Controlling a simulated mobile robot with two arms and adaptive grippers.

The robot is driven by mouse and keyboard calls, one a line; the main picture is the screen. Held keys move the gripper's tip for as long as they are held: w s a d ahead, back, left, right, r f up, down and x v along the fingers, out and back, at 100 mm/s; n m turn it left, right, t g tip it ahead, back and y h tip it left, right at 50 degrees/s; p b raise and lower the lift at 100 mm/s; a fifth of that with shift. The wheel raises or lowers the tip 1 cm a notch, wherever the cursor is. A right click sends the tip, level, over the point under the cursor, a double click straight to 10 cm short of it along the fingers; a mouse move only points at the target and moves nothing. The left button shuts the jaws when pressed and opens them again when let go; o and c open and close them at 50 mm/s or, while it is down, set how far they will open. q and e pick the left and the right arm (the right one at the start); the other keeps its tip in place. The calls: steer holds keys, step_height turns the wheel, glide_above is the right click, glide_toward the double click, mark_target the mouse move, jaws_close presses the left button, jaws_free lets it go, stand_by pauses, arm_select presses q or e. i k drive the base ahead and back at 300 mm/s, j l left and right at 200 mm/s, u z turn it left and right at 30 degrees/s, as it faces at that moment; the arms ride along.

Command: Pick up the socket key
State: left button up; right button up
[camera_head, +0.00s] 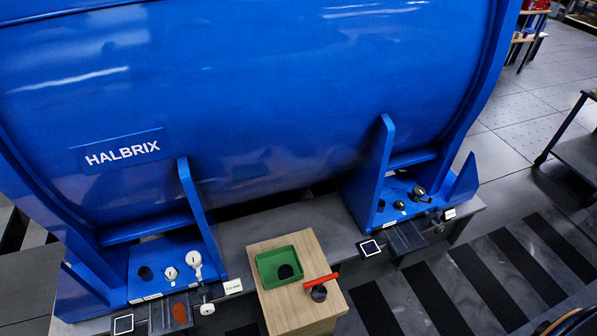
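What looks like the socket key has a red bar handle (321,280) and a dark round part (318,293) just below it. It is on the right part of the wooden block top (290,310), beside a green tray (270,276). I cannot tell whether the red bar and the dark part are joined. Neither of my grippers is in view, and nothing is seen touching the key.
A large blue motor housing marked HALBRIX (270,100) stands behind the block on a grey base (235,232). Its blue feet carry bolts and pale fittings (194,260). A dark round piece (285,271) lies in the green tray. Striped floor (480,275) is open at the right.

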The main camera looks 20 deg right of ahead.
mark_target(319, 292)
steer(key=z, duration=0.75)
